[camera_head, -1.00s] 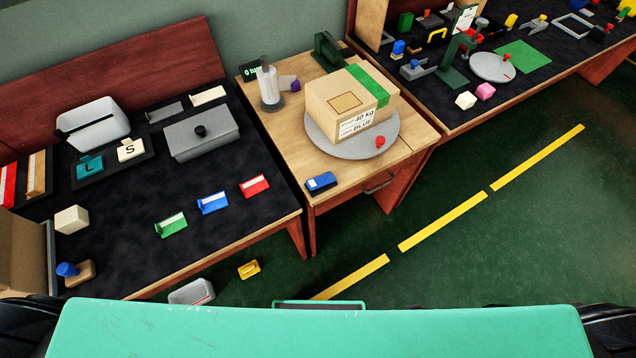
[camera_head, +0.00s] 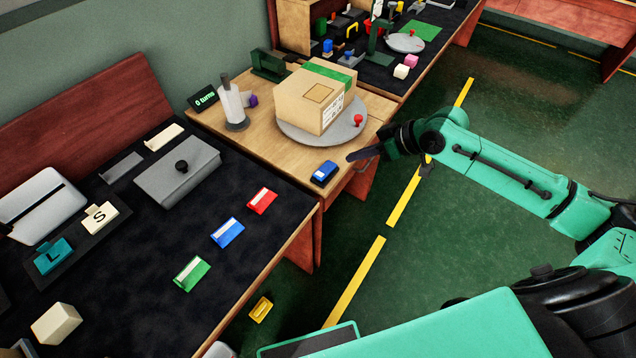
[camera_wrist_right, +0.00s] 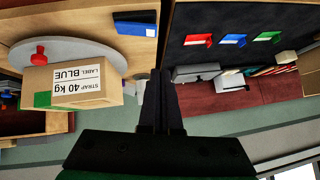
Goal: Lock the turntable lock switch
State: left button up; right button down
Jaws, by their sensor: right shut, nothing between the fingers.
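A grey round turntable (camera_head: 357,134) with a red knob (camera_head: 358,120) stands on the wooden table. A cardboard box (camera_head: 312,98) with green tape sits on it. A small blue block (camera_head: 324,172), seemingly the lock switch, lies at the table's front edge; its lock position cannot be read. My right gripper (camera_head: 362,153) is shut and empty, in the air to the right of the blue block. In the wrist view, the shut fingers (camera_wrist_right: 159,98) point toward the gap between tables; the blue block shows at the top (camera_wrist_right: 136,23). My left gripper is out of view.
A white roll on a stand (camera_head: 234,105) and a turns display (camera_head: 203,97) stand behind the turntable. A dark-topped table (camera_head: 130,270) at left holds red, blue and green label blocks and a grey box (camera_head: 178,172). The floor at right is clear.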

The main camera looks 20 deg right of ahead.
jog(key=d, duration=0.1)
jog(key=p, duration=0.1)
send_near(318, 177)
jog(key=w+a, duration=0.2)
jog(key=w, duration=0.1)
jog(key=f, duration=0.1)
jog(key=a+f+p, duration=0.1)
jog(key=f, duration=0.1)
jog(key=shift+s+a, duration=0.1)
jog(key=shift+s, duration=0.05)
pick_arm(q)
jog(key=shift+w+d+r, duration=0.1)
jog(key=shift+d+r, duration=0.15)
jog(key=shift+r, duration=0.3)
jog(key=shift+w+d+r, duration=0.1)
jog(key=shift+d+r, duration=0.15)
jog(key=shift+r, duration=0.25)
pick_arm(e)
jog(key=shift+f, duration=0.5)
